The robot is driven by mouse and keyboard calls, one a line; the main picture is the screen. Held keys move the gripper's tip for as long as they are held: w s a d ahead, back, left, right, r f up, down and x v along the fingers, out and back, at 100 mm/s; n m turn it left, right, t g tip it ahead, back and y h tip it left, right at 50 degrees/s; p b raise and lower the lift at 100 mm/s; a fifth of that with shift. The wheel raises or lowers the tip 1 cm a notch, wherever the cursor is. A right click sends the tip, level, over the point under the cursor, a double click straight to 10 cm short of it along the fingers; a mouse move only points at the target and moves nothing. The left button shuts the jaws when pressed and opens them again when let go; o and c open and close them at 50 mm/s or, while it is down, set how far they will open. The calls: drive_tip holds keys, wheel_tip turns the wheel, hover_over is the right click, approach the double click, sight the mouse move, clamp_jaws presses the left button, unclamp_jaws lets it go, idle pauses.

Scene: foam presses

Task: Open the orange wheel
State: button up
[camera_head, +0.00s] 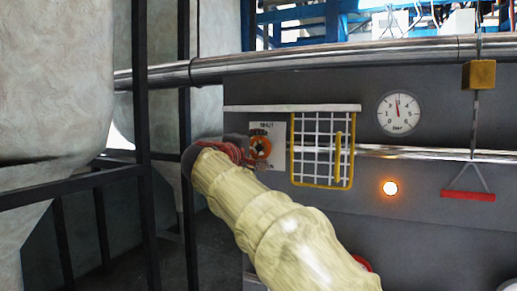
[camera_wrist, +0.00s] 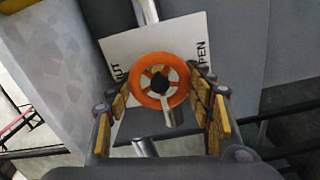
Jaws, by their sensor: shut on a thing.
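The orange wheel (camera_wrist: 139,73) has a dark hub and spokes and sits in front of a white plate (camera_wrist: 117,47) on the grey wall. Letters ending in UT show at the plate's left and PEN at its right. A short metal bar (camera_wrist: 172,118) sticks out below the hub.
A yellow-framed grid guard (camera_head: 321,184) is just right of the wheel. Farther right are a dial gauge (camera_head: 398,113), a lit orange lamp (camera_head: 389,188) and a red pull handle (camera_head: 468,196). A dark post (camera_head: 143,150) and large pale bags (camera_head: 55,80) stand at left.

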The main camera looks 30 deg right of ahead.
drive_tip(key=o, duration=1.2)
drive_tip(key=v, duration=1.2)
